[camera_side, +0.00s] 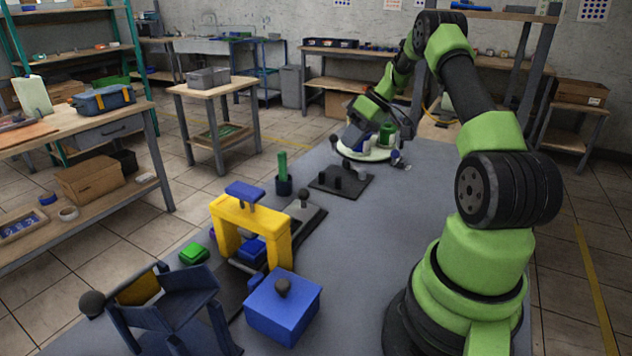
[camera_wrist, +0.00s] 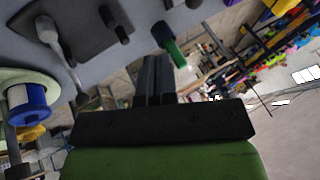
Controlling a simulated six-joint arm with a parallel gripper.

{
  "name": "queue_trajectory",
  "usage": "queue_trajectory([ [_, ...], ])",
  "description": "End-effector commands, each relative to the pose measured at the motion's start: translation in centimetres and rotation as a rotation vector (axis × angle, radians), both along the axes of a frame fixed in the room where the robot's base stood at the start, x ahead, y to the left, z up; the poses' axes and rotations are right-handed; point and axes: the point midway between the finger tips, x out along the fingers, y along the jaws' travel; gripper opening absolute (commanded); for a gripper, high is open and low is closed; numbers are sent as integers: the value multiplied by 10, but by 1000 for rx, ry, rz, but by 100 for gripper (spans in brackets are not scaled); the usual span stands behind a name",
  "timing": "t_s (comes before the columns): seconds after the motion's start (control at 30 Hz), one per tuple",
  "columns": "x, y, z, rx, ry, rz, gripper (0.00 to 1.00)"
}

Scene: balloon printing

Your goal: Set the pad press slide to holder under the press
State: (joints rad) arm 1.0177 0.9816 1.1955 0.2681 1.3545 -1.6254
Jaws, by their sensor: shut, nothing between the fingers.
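The pad press is a yellow arch (camera_side: 222,211) with a blue top (camera_side: 245,194), standing left of the middle of the worktable in the side view. A flat dark slide rail (camera_side: 308,219) runs through the arch, with a black knob (camera_side: 303,196) at its far end. A blue block, seemingly the holder (camera_side: 252,248), shows low inside the arch; its exact seating is partly hidden by the frame. My gripper (camera_wrist: 158,72) is shut and empty in the wrist view. In the side view my wrist is at the table's far end, well away from the press.
A blue box with a dark knob (camera_side: 283,310) and a tilted dark-blue stand (camera_side: 180,300) are in front of the press. A green cylinder in a dark cup (camera_side: 283,185) and a black pegged plate (camera_side: 341,182) lie beyond. A pale round table (camera_side: 362,154) stands near my wrist.

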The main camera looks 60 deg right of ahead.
Motion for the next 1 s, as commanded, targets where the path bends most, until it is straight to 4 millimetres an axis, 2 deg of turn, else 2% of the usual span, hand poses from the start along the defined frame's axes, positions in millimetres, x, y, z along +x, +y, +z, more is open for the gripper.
queue_trajectory([
  [0.27,0,0,0,0,1,1,0],
  [0.43,5,5,-9,2,2,3,0],
  [0.57,14,13,-27,4,3,3,0],
  [0.9,45,39,-87,3,4,2,0],
  [1.0,47,54,-87,2,3,4,0],
])
